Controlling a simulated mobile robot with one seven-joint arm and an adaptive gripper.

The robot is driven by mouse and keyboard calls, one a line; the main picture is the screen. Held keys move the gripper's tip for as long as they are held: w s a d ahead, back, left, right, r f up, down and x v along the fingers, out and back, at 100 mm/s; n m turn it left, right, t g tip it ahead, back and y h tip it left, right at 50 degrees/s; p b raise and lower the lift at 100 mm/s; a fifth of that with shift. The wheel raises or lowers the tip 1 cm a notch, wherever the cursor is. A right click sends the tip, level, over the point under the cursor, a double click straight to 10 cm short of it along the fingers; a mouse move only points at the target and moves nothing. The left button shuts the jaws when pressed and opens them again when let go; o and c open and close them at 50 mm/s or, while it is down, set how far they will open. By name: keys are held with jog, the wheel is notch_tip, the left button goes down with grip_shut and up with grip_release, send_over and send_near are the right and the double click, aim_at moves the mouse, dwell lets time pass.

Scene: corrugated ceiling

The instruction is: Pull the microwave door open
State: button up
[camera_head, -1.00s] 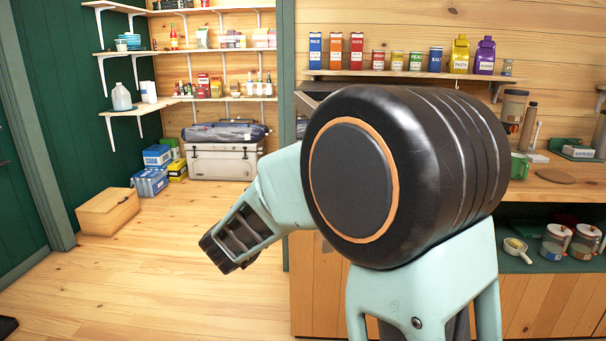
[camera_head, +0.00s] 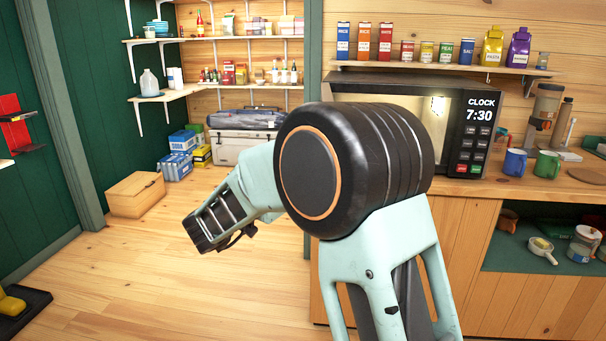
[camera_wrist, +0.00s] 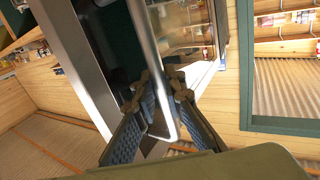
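The microwave (camera_head: 478,138) is a dark box with a panel reading 7:30. It stands on the counter under the spice shelf. My arm covers much of its front, and a lit patch shows behind the glass. In the wrist view its metal door handle (camera_wrist: 146,42) runs down between the two dark fingers of my gripper (camera_wrist: 164,82). The fingers are apart, one on each side of the bar, with a gap showing; I cannot tell whether either touches it. Reflective glass (camera_wrist: 190,35) lies beside the bar. My gripper is hidden in the head view.
A blue mug (camera_head: 514,162) and a green mug (camera_head: 547,164) stand on the wooden counter right of the microwave. A spice shelf (camera_head: 440,68) hangs above. A cooler (camera_head: 228,148) and a wooden box (camera_head: 135,195) sit on the floor at left. The floor in front is clear.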

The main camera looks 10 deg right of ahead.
jog(key=o, duration=0.5)
jog(key=v, duration=1.2)
jog(key=shift+r, duration=0.1)
jog(key=shift+r, duration=0.1)
